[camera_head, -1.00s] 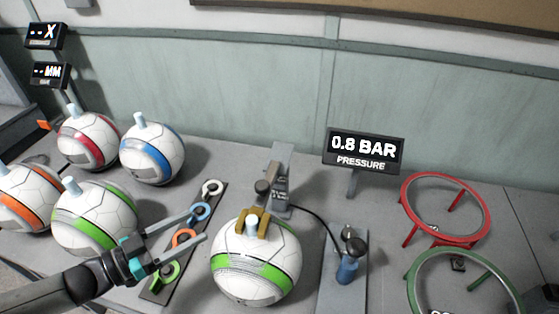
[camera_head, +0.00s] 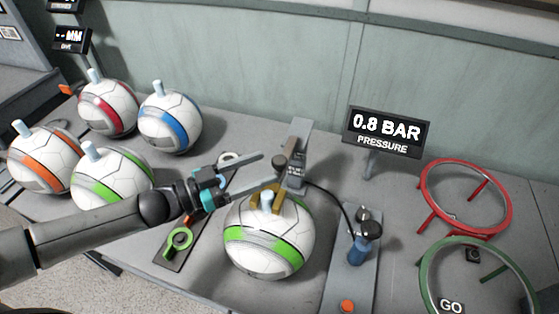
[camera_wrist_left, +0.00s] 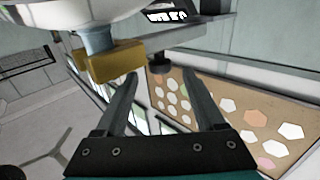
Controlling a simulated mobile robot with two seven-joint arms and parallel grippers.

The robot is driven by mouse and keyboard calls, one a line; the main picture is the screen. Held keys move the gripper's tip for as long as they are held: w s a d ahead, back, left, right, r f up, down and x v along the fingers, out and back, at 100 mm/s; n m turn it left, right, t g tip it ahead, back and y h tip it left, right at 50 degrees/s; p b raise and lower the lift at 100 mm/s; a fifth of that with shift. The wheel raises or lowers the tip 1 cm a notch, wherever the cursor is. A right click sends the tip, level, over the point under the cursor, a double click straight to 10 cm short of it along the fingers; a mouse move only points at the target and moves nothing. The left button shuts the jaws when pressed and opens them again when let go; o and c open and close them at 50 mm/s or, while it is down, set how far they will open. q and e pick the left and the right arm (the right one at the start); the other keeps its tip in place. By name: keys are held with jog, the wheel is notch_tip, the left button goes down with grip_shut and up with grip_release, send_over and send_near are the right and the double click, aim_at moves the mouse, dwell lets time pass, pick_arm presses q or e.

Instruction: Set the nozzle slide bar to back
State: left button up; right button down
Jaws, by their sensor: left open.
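The nozzle slide bar (camera_head: 298,145) is a grey upright bar behind the green-striped ball (camera_head: 250,235). A dark round knob (camera_head: 279,162) sticks out at its front left. A gold fork (camera_head: 265,197) sits around the pale plug on top of that ball. My left gripper (camera_head: 269,167) is open, its fingers pointing right at the knob, just left of it or beside it. In the left wrist view the knob (camera_wrist_left: 160,64) shows ahead between the two open fingertips, and the gold fork (camera_wrist_left: 112,62) is close to one finger. Contact with the knob is unclear. My right gripper is not in view.
Several balls with plugs (camera_head: 170,125) stand at the left. A strip with coloured rings (camera_head: 178,242) lies under my left arm. A display (camera_head: 387,133) reads 0.8 BAR. A blue-handled pump (camera_head: 364,245) stands right of the ball. Red (camera_head: 466,195) and green ring stands are at the right.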

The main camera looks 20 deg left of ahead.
aim_at(279, 159)
pick_arm(q)
jog(key=shift+x, duration=2.7)
jog(key=shift+a, duration=0.1)
grip_shut()
